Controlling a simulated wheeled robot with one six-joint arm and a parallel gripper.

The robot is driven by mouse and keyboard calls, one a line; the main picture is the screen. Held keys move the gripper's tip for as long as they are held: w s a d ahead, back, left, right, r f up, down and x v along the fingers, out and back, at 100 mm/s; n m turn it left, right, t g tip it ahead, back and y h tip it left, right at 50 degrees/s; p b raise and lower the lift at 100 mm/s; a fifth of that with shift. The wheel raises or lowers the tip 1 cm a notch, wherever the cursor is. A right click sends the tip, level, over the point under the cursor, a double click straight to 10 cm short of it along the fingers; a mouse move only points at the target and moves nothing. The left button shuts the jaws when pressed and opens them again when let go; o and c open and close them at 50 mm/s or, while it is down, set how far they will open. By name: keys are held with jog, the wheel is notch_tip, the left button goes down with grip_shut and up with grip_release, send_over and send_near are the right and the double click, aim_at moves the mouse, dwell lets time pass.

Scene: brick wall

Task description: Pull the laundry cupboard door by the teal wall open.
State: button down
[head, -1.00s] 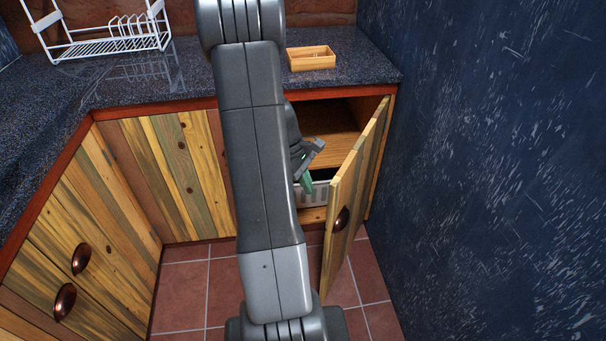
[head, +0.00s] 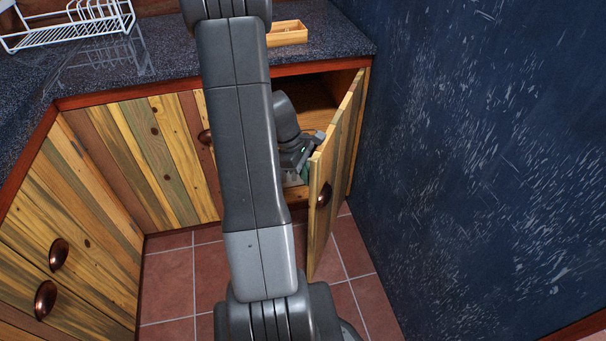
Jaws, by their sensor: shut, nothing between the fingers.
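The laundry cupboard door (head: 338,165), of vertical wooden planks with a dark round cup handle (head: 324,194), stands wide open at the right, hinged on the side by the dark blue-teal wall (head: 450,170). Its front edge points towards me. My gripper (head: 305,167) is shut and empty, on the inner side of the door, close to its free edge. Its fingertips are partly hidden by the door, and I cannot tell if they touch it. The cupboard opening (head: 300,98) shows a wooden inside, partly hidden behind my arm.
A dark speckled counter (head: 165,72) runs above the cupboards, with a white dish rack (head: 70,30) and a small wooden tray (head: 288,33) on it. Drawers with cup handles (head: 52,254) stand at the left. Red floor tiles (head: 185,285) in front are clear.

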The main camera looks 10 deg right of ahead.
jog(key=s+d+n, duration=0.2)
jog(key=s+d, duration=0.2)
jog(key=d, duration=0.3)
jog(key=s+d+n+t, duration=0.1)
jog(key=s+d, duration=0.3)
jog(key=d, duration=0.4)
jog(key=shift+s+d+n+h+b, duration=0.2)
jog(key=shift+n+h+b, duration=0.2)
jog(key=shift+n, duration=0.2)
jog(key=shift+w, duration=0.1)
jog(key=w+a+r+p, duration=0.1)
jog(key=a+r+p, duration=0.2)
jog(key=a+r, duration=0.4)
jog(key=shift+p+v, duration=0.4)
jog(key=shift+v, duration=0.8)
jog(key=shift+s+d, duration=0.1)
jog(key=shift+s, duration=0.05)
